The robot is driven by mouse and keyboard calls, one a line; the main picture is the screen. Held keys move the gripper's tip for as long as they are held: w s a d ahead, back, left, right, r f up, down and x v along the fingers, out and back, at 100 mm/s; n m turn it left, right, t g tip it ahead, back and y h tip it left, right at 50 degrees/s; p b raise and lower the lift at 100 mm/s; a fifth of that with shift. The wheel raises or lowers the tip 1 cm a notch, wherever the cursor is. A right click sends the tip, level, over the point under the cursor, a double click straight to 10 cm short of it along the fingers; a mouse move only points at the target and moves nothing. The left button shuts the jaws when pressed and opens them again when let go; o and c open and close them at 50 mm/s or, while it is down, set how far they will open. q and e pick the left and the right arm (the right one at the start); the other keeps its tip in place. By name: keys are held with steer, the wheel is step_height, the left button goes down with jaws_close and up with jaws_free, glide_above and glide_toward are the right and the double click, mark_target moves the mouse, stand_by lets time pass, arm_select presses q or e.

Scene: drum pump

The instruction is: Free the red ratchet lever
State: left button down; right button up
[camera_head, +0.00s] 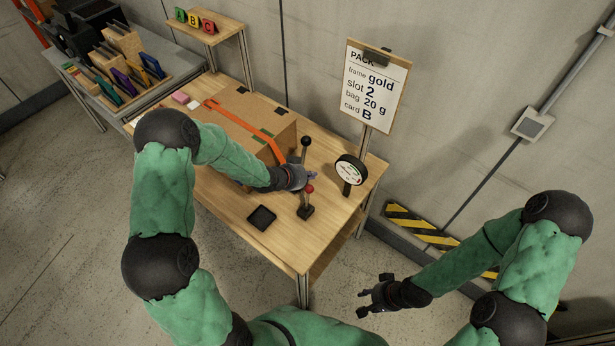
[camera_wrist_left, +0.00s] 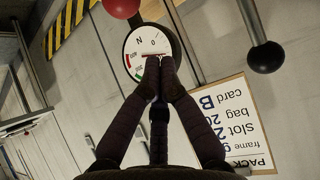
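The red-knobbed lever (camera_head: 308,190) stands upright on a dark base near the table's front right. Its red knob (camera_wrist_left: 121,6) is cut off at the top of the left wrist view. A second lever with a black knob (camera_head: 305,142) stands behind it; that knob (camera_wrist_left: 266,57) is at the right in the wrist view. My left gripper (camera_head: 313,176) is between the two levers. Its fingertips (camera_wrist_left: 158,62) are together, with nothing visible between them, and apart from both knobs. My right gripper (camera_head: 374,296) is open and empty, off the table's front right.
An orange strap (camera_head: 238,121) runs over a cardboard box (camera_head: 285,140) on the table. A round dial gauge (camera_head: 349,171) stands right of the levers, and a sign (camera_head: 374,88) behind. A small black tray (camera_head: 262,217) lies in front. The table's front right corner is clear.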

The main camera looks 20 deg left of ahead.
mark_target(308, 198)
arm_select(q)
steer(key=x, duration=0.7)
steer(key=s, duration=0.1)
steer(key=s+a, duration=0.2)
steer(key=shift+s+f, duration=0.25)
steer(key=shift+f, duration=0.15)
